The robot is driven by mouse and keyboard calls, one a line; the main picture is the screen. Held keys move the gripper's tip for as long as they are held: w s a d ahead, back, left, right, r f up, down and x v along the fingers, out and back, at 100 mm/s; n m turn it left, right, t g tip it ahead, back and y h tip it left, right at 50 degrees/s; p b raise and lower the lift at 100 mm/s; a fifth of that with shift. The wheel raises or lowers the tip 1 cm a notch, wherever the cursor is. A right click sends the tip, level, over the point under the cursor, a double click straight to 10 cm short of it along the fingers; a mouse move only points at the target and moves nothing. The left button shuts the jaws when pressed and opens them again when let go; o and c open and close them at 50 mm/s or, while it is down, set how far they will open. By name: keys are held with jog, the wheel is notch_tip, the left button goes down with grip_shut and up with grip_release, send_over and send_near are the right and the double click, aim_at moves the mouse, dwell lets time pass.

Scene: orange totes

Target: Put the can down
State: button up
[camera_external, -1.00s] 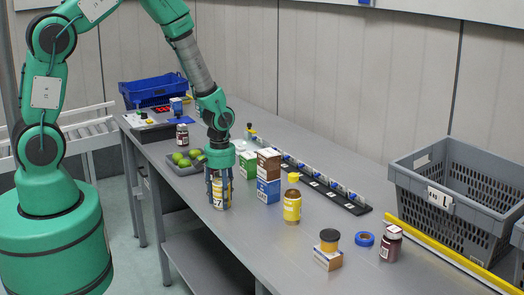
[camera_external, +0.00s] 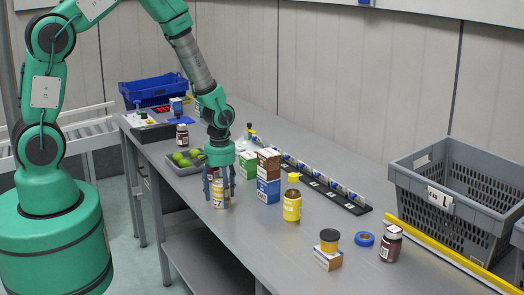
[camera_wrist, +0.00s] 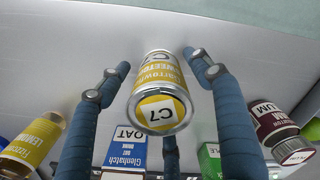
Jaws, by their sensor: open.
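The can (camera_external: 221,195), with a yellow label and a "C7" tag, stands upright on the grey table near its front edge. In the wrist view the can (camera_wrist: 160,92) sits between my blue fingers, with visible gaps on both sides. My gripper (camera_external: 220,194) points down around the can. It is open, and its fingers are apart from the can; the wrist view also shows my gripper (camera_wrist: 156,62) spread. Fingers partly hide the can in the outside view.
A tray of green fruit (camera_external: 181,170) lies left of the can. White-blue (camera_external: 268,190) and green boxes (camera_external: 248,165) stand close on the right, then a yellow bottle (camera_external: 292,208). A grey crate (camera_external: 420,190) stands far right. Bare table lies in front of the bottle.

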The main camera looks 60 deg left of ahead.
notch_tip(320, 180, up, 11)
jog(key=shift+r+p, duration=0.15)
jog(key=shift+p, duration=0.35)
jog(key=shift+r, duration=0.1)
dwell(0.5)
jog(key=shift+r, duration=0.35)
jog(key=s+d+r+m+t, duration=0.15)
jog(key=s+r, duration=0.25)
jog(key=r, duration=0.7)
jog(key=s+r+m+t, duration=0.1)
jog(key=s+r+m, duration=0.25)
jog(key=r, duration=0.65)
jog(key=s+r+m+t, duration=0.1)
jog(key=s+r+m, duration=0.1)
jog(key=s+r, duration=0.4)
jog(key=s+d+r+m+t, duration=0.1)
jog(key=s+r+m+t, duration=0.1)
jog(key=s+r, duration=0.5)
jog(key=s+m, duration=0.1)
jog(key=s, duration=0.3)
jog(key=shift+s+d, duration=0.25)
jog(key=shift+s, duration=0.15)
jog(key=shift+f, duration=0.1)
